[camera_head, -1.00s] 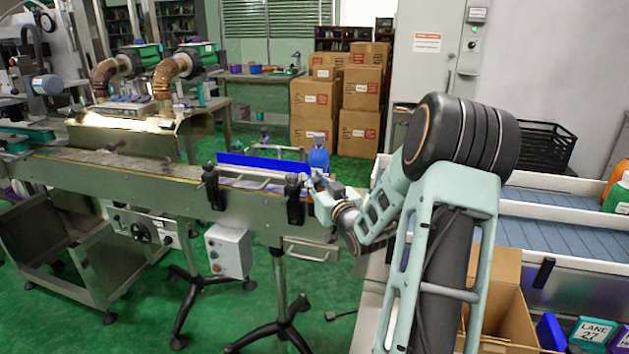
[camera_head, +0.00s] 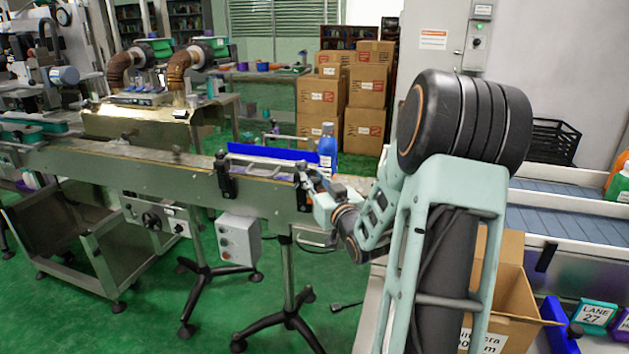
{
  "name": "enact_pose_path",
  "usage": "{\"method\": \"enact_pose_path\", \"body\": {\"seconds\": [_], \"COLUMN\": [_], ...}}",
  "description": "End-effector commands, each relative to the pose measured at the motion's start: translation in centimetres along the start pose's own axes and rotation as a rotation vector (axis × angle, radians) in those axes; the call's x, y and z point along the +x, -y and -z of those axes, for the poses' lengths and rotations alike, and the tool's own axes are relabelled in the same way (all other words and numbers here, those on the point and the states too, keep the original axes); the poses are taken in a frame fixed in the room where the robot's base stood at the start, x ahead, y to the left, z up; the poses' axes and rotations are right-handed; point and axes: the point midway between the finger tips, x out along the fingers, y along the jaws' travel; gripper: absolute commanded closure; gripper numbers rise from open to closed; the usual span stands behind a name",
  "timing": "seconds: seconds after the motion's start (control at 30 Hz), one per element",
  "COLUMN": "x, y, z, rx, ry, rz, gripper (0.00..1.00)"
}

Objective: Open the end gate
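The conveyor (camera_head: 140,166) runs from the left to the middle of the view. At its right end are a blue guard strip (camera_head: 275,152) and metal side rails. A blue bottle (camera_head: 327,150) stands upright at this end. My gripper (camera_head: 308,180) is at the conveyor's right end, beside the black rail clamp (camera_head: 303,195) and just in front of the bottle. It is small and partly hidden by its own wrist, so its fingers and any contact are unclear. I cannot make out the end gate as a separate part.
Stacked cartons (camera_head: 365,95) stand behind. A control box (camera_head: 239,240) and stand legs are under the conveyor.

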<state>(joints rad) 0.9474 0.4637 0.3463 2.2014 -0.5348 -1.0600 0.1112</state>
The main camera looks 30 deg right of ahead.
Motion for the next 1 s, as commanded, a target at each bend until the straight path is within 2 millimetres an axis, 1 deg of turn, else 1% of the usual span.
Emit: {"method": "enact_pose_path", "body": {"seconds": [0.33,0.47,0.57,0.8,0.9,1.0], "x": [-0.1,-1.1,-2.7,-7.8,-9.6,-10.9], "y": [-0.1,-0.1,-0.1,-0.1,-0.1,-0.1], "z": [0.0,0.0,0.0,0.0,0.0,0.0], "rx": [0.0,-0.001,0.0,0.0,0.0,-0.001], "ry": [0.0,0.0,0.0,0.002,0.001,0.0], "rz": [-0.001,-0.001,-0.003,-0.003,-0.003,-0.003], "gripper": [0.69,0.69,0.69,0.69,0.69,0.69]}}
